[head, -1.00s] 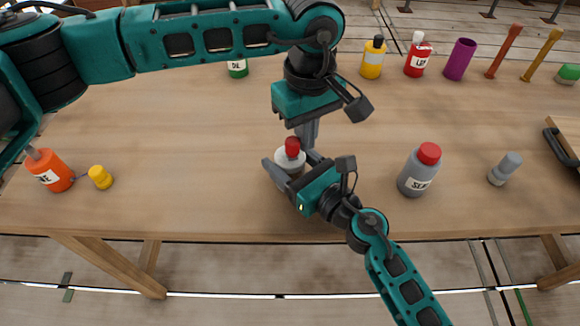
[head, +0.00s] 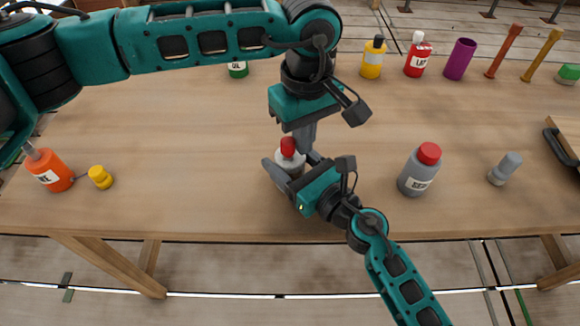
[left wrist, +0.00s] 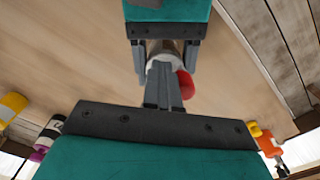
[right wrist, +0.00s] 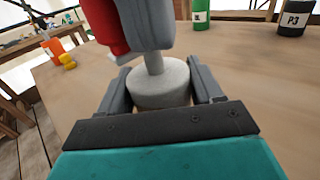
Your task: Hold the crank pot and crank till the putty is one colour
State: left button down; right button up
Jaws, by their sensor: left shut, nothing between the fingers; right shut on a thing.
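The crank pot (right wrist: 160,84) is a small pale grey pot with a thin upright shaft and a red crank knob (head: 288,147). It stands near the table's front edge. My right gripper (head: 288,168) is shut around the pot, one finger on each side, as the right wrist view shows. My left gripper (head: 304,143) is shut and empty, pointing down over the pot. Its fingers are beside the red knob (left wrist: 186,84), touching or nearly so. The putty inside the pot cannot be seen.
On the wooden table (head: 180,140), an orange bottle (head: 49,169) and yellow piece (head: 100,177) are at left. A grey red-capped bottle (head: 419,170) and grey piece (head: 505,168) are at right. Several bottles and a purple cup (head: 459,59) stand behind.

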pick_arm(q)
jog(key=shift+s+a, duration=0.2)
jog(key=shift+s, duration=0.1)
pick_arm(e)
jog(key=shift+d, duration=0.1)
pick_arm(q)
jog(key=shift+s, duration=0.2)
jog(key=shift+r, duration=0.1)
notch_tip(320, 180, up, 7)
dwell(1.0)
dwell(0.4)
pick_arm(e)
jog(key=o, duration=1.2)
jog(key=shift+s, duration=0.1)
